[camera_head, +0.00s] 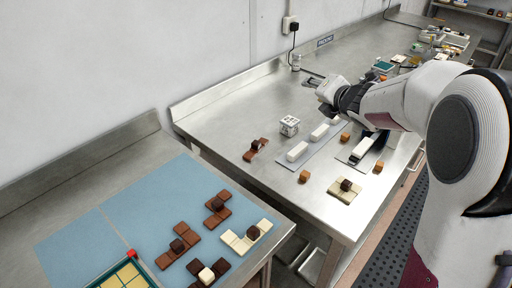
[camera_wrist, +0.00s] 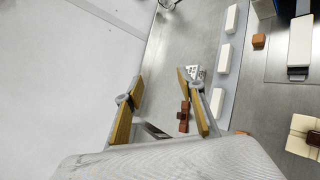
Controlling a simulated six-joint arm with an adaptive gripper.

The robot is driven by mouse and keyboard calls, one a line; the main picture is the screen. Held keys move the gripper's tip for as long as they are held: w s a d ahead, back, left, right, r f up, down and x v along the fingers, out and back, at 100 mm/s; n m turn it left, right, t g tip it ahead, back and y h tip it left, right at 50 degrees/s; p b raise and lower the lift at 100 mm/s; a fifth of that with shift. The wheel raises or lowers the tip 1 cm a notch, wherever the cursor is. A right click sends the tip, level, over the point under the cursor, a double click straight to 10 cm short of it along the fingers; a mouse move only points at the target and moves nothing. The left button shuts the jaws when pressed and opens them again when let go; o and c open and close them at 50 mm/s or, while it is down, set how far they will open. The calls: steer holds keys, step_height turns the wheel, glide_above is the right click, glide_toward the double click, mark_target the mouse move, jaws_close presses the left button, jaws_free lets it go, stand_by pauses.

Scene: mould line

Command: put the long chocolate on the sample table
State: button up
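A straight brown chocolate (camera_head: 256,149) with a dark knob lies on the left part of the steel table (camera_head: 222,122); it looks like the long chocolate. It also shows in the wrist view (camera_wrist: 184,116), just inside the right finger. My gripper (camera_head: 328,95) is above the steel table, behind and right of the chocolate, apart from it. In the wrist view my gripper (camera_wrist: 160,74) is open, with nothing between its fingers. Which surface is the sample table, I cannot tell. A nearer table has a blue mat (camera_head: 85,238).
The mat bears several knobbed chocolates (camera_head: 217,208) and a green-edged tray (camera_head: 125,278). A white die-like cube (camera_head: 289,125), white bars (camera_head: 298,151), small brown cubes (camera_head: 304,177) and a cream square chocolate (camera_head: 345,191) stand on the steel table. A wall rises behind.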

steer(key=w+a+f+n+g+y, duration=0.1)
steer(key=w+a+f+n+y, duration=0.4)
steer(key=f+n, duration=0.45)
steer(key=n+g+y, duration=0.4)
steer(key=n, duration=0.4)
glide_toward(257, 143)
steer(key=shift+w+a, duration=0.3)
steer(key=shift+w, duration=0.25)
steer(key=shift+s+a+f+n, duration=0.1)
steer(key=shift+s+f+n, duration=0.1)
steer(key=shift+n, duration=0.25)
steer(key=shift+w, duration=0.1)
steer(key=shift+x, duration=1.3)
steer(key=shift+x, duration=2.55)
jaws_close()
